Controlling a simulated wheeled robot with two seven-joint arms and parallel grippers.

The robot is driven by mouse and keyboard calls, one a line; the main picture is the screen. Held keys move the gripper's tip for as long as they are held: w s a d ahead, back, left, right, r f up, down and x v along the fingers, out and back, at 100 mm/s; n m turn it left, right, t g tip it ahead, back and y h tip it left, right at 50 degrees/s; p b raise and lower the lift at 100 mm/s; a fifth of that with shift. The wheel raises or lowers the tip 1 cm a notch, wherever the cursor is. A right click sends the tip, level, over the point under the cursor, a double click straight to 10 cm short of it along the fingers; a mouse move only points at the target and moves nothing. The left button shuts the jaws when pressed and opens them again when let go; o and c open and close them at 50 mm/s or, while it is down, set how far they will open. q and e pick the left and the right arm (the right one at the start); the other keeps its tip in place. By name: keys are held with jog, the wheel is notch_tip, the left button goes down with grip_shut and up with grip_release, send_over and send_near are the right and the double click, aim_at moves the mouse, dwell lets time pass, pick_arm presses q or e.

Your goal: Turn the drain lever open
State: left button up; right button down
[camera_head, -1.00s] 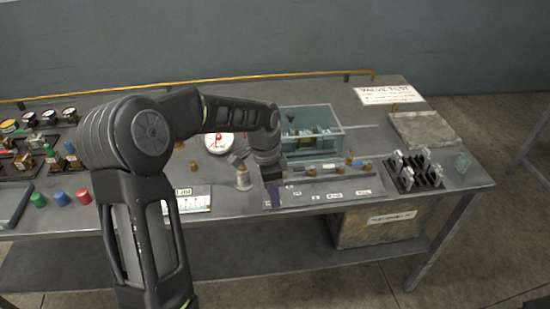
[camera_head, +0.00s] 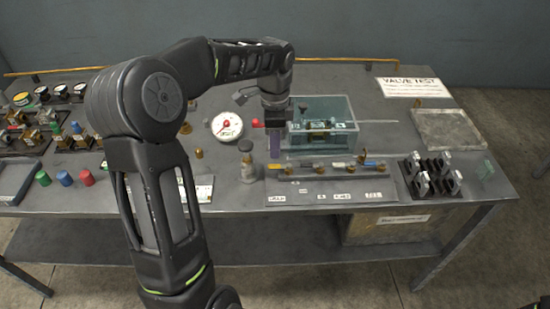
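My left gripper (camera_head: 275,145) points down over the bench, just left of the clear tank (camera_head: 345,112) and behind the left part of the valve manifold. The valve manifold (camera_head: 300,170) runs along the front of the tank and carries small fittings, including a yellow one (camera_head: 374,163). The small labels before it are too small to read, so I cannot tell which part is the drain lever. A small red part (camera_head: 257,123) shows left of my gripper.
A round gauge (camera_head: 227,125) and a grey bottle-like part (camera_head: 247,165) stand left of the manifold. A rack of metal clamps (camera_head: 430,175) and an empty tray (camera_head: 448,129) are at right. A "VALVE TEST" sign (camera_head: 412,87) lies behind. Coloured caps (camera_head: 66,177) stand at left.

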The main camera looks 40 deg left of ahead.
aim_at(274, 166)
pick_arm(q)
notch_tip(274, 166, down, 6)
jog(key=shift+f+p, duration=0.25)
jog(key=shift+p, duration=0.2)
grip_shut()
dwell(0.4)
